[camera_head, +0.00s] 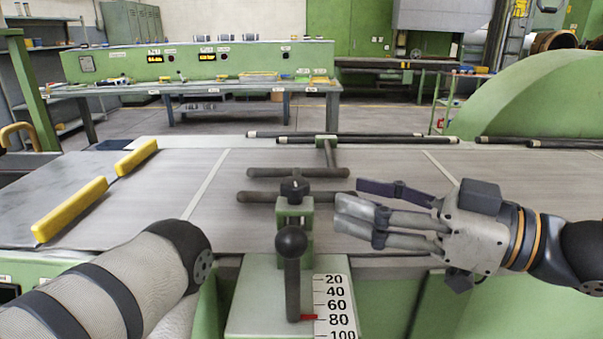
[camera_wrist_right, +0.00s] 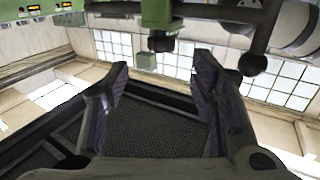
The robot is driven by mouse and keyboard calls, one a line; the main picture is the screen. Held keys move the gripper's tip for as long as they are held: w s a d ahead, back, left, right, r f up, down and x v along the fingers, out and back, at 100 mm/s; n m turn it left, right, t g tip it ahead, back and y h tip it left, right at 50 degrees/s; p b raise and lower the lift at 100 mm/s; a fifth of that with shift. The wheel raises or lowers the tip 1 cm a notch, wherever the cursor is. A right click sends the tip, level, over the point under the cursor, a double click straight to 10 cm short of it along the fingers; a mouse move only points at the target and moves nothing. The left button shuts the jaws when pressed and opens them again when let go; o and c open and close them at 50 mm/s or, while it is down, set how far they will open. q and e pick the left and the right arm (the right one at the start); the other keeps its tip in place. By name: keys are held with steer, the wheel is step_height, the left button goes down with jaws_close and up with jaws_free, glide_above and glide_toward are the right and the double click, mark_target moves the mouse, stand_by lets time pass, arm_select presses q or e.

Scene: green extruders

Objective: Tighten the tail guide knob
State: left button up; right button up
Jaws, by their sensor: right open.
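A black knob (camera_head: 294,188) sits on top of a green post (camera_head: 294,222) near the middle of the head view; I take it for the tail guide knob. In the right wrist view the knob (camera_wrist_right: 161,43) appears upside down, beyond the fingertips and roughly between them. My right gripper (camera_head: 350,204) is open and empty, just right of the post and apart from the knob. Its spread fingers also show in the right wrist view (camera_wrist_right: 160,72). My left arm enters at lower left, but its gripper is out of view.
A lever with a black ball (camera_head: 291,242) stands just in front of the post, beside a number scale (camera_head: 335,307). Dark horizontal bars (camera_head: 297,172) lie behind the knob. Yellow bars (camera_head: 70,209) lie on the metal bed at left. A green control desk (camera_head: 205,62) stands behind.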

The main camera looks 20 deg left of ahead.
mark_target(293, 182)
steer(key=x, duration=0.9)
steer(key=shift+s+a, duration=0.1)
steer(key=shift+a, duration=0.35)
arm_select(q)
steer(key=shift+s+f, duration=0.15)
steer(key=shift+s, duration=0.1)
arm_select(e)
steer(key=shift+c, duration=0.3)
steer(key=shift+f, duration=0.1)
steer(key=c, duration=1.1)
steer(key=shift+s+r+m+t+p, duration=0.25)
steer(key=shift+r+m+t+p, duration=0.25)
steer(key=shift+t+p, duration=0.4)
steer(key=shift+w+f+t+h, duration=0.15)
steer(key=shift+t+h, duration=0.15)
steer(key=shift+w+f+m, duration=0.1)
steer(key=shift+f+m, duration=0.1)
steer(key=shift+m, duration=0.2)
steer(key=shift+f, duration=0.15)
arm_select(q)
steer(key=w+r+t, duration=0.1)
steer(key=w+r, duration=0.1)
steer(key=shift+w+r, duration=0.35)
steer(key=shift+w, duration=0.05)
arm_select(e)
steer(key=o, duration=1.2)
steer(key=shift+d, duration=0.1)
steer(key=shift+c, duration=0.2)
